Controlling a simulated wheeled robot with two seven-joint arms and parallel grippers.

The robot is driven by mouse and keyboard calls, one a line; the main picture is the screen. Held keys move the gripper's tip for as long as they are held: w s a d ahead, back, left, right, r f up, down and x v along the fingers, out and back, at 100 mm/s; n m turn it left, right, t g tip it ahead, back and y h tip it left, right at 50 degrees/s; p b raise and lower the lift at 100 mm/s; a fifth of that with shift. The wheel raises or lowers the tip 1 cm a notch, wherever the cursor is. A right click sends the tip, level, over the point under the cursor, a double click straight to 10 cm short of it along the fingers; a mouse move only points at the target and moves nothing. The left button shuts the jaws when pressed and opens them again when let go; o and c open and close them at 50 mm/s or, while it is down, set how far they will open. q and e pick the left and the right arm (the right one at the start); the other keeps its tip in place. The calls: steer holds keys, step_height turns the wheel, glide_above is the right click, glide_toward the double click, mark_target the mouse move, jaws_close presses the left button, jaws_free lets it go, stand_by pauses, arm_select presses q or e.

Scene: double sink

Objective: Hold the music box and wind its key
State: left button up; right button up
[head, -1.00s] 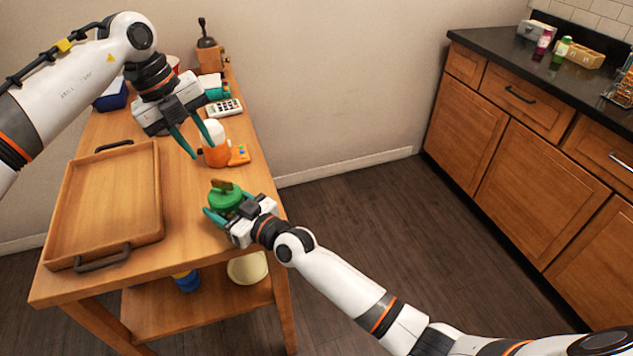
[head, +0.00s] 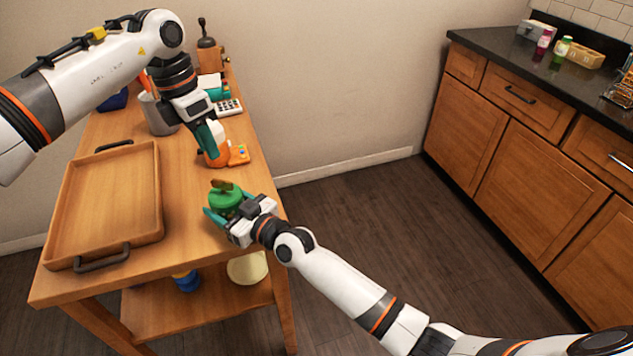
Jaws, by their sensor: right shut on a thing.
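The green round music box (head: 225,199) stands near the right edge of the wooden table, with a brown key (head: 221,185) on its top. My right gripper (head: 236,211) is shut on the music box from the front right, with a teal finger showing at its left side. My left gripper (head: 211,147) is above the table, behind and above the music box, pointing down. Its teal fingers are seen nearly edge-on and overlap, so the gap between them is hidden. It is apart from the key.
A wooden tray (head: 152,205) fills the table's left part. A grey metal container (head: 158,115), a calculator (head: 229,107) and a grinder (head: 209,50) stand farther back.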

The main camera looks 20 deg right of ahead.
arm_select(q)
steer(key=s+d+f+m+g+h, duration=0.1)
steer(key=s+d+f+m+h, duration=0.2)
steer(key=d+m, duration=0.5)
steer(key=s+d+f+m+g+h, duration=0.1)
steer(key=s+d+f+m+h, duration=0.2)
steer(key=d+m, duration=0.6)
steer(key=shift+s+d+f+g, duration=0.4)
steer(key=shift+s+f, duration=0.6)
steer(key=shift+s, duration=0.55)
steer(key=shift+a, duration=0.15)
